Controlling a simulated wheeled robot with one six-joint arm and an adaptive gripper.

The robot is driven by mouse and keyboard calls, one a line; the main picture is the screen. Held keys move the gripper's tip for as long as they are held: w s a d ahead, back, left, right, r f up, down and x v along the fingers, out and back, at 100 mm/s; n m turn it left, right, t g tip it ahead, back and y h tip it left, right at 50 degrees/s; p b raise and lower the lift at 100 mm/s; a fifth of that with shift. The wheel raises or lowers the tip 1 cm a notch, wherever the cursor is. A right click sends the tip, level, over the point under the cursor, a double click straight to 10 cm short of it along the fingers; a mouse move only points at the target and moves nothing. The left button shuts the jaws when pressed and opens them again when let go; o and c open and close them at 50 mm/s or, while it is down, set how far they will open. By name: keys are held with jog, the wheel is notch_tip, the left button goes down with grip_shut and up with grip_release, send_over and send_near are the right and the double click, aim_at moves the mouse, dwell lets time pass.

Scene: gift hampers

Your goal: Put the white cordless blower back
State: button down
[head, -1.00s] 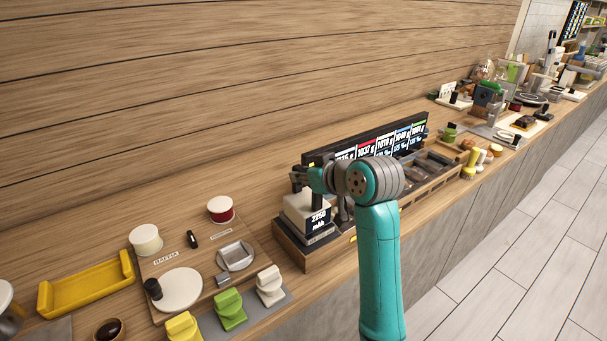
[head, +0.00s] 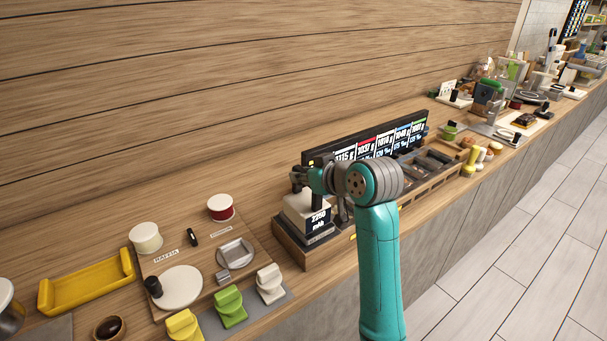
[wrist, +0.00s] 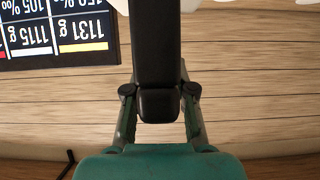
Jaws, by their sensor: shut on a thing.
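My gripper (head: 297,182) is at the left end of the dark display bar, just above a white-topped block (head: 303,206) labelled "2250 mAh". In the wrist view my gripper (wrist: 158,92) has a finger on each side of a long black part and is shut on it. I take this black part to be the grip of the white cordless blower (wrist: 158,50). White edges show at the top of the wrist view. Most of the blower is out of frame or hidden by my gripper and arm.
A wooden rack (head: 290,250) with compartments holds the block and runs right below the display bar (head: 375,140). A board (head: 208,258) with ribbon spools stands to the left, with a yellow tray (head: 88,285) beyond it. The wooden wall rises close behind.

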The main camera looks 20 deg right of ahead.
dwell(0.5)
jog(key=c, duration=0.9)
grip_release()
jog(key=shift+f, duration=0.1)
jog(key=v, duration=1.2)
